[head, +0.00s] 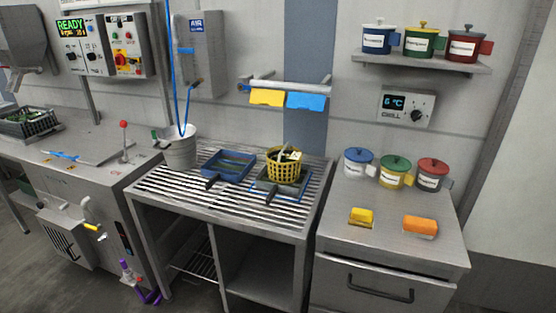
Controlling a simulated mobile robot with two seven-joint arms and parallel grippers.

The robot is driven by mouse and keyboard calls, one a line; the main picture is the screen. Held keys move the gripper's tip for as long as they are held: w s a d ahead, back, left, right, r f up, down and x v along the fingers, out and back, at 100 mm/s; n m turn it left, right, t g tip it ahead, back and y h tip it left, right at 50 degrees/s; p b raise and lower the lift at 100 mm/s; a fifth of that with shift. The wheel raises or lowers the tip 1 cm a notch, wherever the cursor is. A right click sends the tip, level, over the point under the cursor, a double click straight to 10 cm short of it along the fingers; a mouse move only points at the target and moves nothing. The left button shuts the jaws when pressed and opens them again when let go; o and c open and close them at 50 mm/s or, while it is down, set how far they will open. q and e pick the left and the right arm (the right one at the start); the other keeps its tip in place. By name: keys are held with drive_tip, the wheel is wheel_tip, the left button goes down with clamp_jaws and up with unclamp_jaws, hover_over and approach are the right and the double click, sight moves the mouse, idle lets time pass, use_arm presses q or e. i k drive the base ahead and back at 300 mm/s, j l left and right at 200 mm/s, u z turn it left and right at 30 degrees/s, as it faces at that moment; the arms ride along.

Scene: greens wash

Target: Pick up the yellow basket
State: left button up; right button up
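The yellow basket (284,166) is a small round lattice basket on the slatted steel drain table (160,183). It stands upright at the right part of that table, in or on a blue-edged tray (293,190); I cannot tell which. Something green and something pale show at its top, too small to name surely. Neither of my grippers is in the head view, and nothing is seen holding the basket.
A blue tray (226,177) with dark contents lies left of the basket. A grey bucket (180,153) stands further left. Lidded pots (394,172) and yellow and orange blocks (420,227) sit on the right counter. A towel rail (285,85) hangs behind.

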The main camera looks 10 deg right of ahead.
sight(283, 170)
drive_tip(key=i+j+z, duration=0.15)
drive_tip(key=i+j, duration=0.6)
